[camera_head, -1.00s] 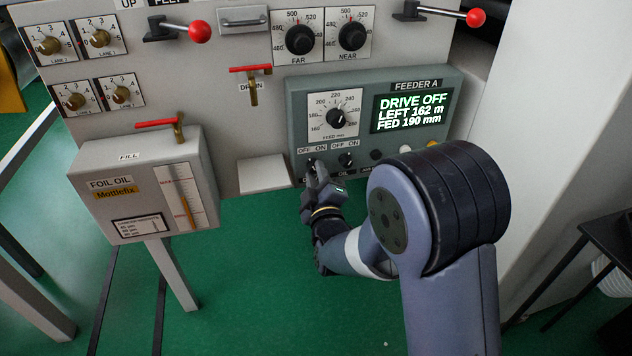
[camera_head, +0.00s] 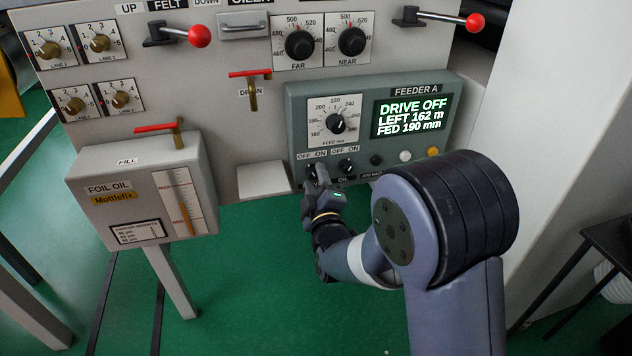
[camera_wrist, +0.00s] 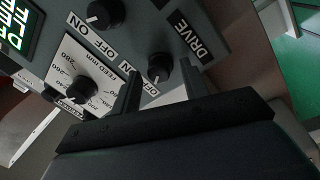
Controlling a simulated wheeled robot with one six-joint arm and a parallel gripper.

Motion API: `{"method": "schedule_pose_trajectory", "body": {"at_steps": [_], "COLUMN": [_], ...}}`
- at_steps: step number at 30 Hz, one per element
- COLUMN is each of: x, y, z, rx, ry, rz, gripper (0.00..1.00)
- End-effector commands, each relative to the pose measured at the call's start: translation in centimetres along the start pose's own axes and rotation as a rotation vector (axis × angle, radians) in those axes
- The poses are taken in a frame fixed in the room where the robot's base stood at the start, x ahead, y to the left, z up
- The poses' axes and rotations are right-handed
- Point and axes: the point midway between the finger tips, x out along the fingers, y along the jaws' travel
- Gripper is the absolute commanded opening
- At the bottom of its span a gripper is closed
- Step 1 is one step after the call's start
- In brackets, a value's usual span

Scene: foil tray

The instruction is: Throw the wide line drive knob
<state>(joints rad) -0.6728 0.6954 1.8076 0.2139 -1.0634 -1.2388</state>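The drive knob (camera_wrist: 160,66) is small, round and black, with a "DRIVE" label beside it and OFF and ON marks in the wrist view. It is the left of two knobs low on the grey-green Feeder A panel (camera_head: 296,118). My gripper (camera_wrist: 160,68) is open, its two dark fingers on either side of the drive knob with a gap showing on each side. In the head view my gripper (camera_head: 320,174) partly covers that knob. The display (camera_head: 411,112) reads "DRIVE OFF, LEFT 162 m, FED 190 mm".
A second OFF/ON knob (camera_head: 346,166) sits just right; it also shows in the wrist view (camera_wrist: 103,15). The feed dial (camera_head: 336,123) is above. Black, white and yellow buttons (camera_head: 405,156) line the right. The foil oil box (camera_head: 120,200) stands left. Open floor lies below.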

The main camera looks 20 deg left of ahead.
Motion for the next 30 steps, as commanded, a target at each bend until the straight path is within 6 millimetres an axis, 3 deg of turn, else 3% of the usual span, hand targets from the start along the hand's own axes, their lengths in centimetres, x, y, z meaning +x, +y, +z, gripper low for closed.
{"method": "schedule_pose_trajectory", "body": {"at_steps": [8, 13, 24, 30], "x": [0.0, -1.1, -7.7, -10.2], "y": [0.0, 0.0, 0.0, 0.0], "z": [0.0, 0.0, 0.0, 0.0], "rx": [0.001, 0.001, 0.001, 0.000], "ry": [-0.001, -0.001, -0.001, 0.000], "rz": [0.000, -0.002, -0.003, -0.002], "gripper": [0.47, 0.47, 0.47, 0.47]}}
